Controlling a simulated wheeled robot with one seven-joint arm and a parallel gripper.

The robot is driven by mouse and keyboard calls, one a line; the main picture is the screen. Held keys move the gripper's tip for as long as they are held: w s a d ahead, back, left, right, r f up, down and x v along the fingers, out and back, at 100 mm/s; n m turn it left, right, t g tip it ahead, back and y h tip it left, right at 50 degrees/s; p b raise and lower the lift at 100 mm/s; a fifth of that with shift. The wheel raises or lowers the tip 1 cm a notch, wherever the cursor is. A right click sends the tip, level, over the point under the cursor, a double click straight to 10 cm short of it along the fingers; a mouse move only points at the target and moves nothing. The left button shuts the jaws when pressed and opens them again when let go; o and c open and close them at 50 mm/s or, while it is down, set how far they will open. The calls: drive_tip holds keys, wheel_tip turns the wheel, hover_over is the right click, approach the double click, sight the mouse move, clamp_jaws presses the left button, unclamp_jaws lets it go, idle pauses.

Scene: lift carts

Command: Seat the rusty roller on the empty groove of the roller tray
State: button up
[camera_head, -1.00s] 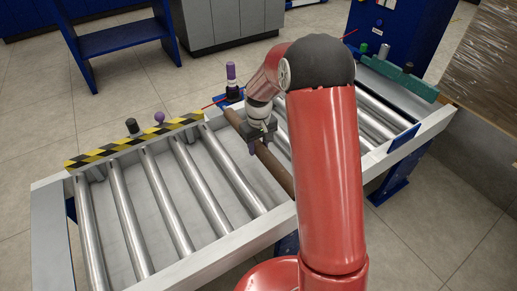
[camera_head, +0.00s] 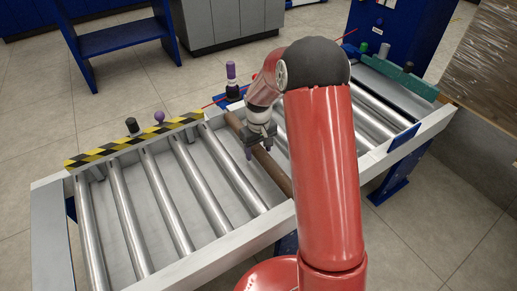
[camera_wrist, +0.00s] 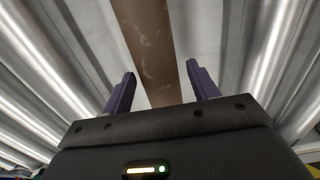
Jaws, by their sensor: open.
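The rusty roller (camera_head: 272,168) is a brown rod lying across the roller tray (camera_head: 215,252), in line with the steel rollers. Its far end reaches the back rail; its near end is partly hidden behind my red arm. I cannot tell whether its ends sit fully down in a groove. My gripper (camera_head: 260,150) is over the middle of the roller, open. In the wrist view the roller (camera_wrist: 150,50) runs between the two spread purple fingers of my gripper (camera_wrist: 162,88), with a gap on each side.
Several steel rollers (camera_head: 168,200) lie to the left, more to the right behind my arm. A yellow-black striped bar (camera_head: 135,142) edges the back left. A purple-capped post (camera_head: 232,80) stands behind the tray. A green block (camera_head: 400,77) is on the far right end.

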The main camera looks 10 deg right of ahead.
sight(259, 149)
drive_tip(key=r, duration=0.7)
drive_tip(key=shift+s+r, duration=0.3)
drive_tip(key=shift+r, duration=0.1)
drive_tip(key=s+r+m+t, duration=0.2)
drive_tip(key=s+r+t, duration=0.1)
drive_tip(key=s+r, duration=1.1)
drive_tip(key=s+r+m+t, duration=0.1)
drive_tip(key=s+r+t, duration=0.1)
drive_tip(key=s, duration=1.2)
drive_tip(key=shift+s+m+t, duration=0.2)
drive_tip(key=shift+m+t, duration=0.1)
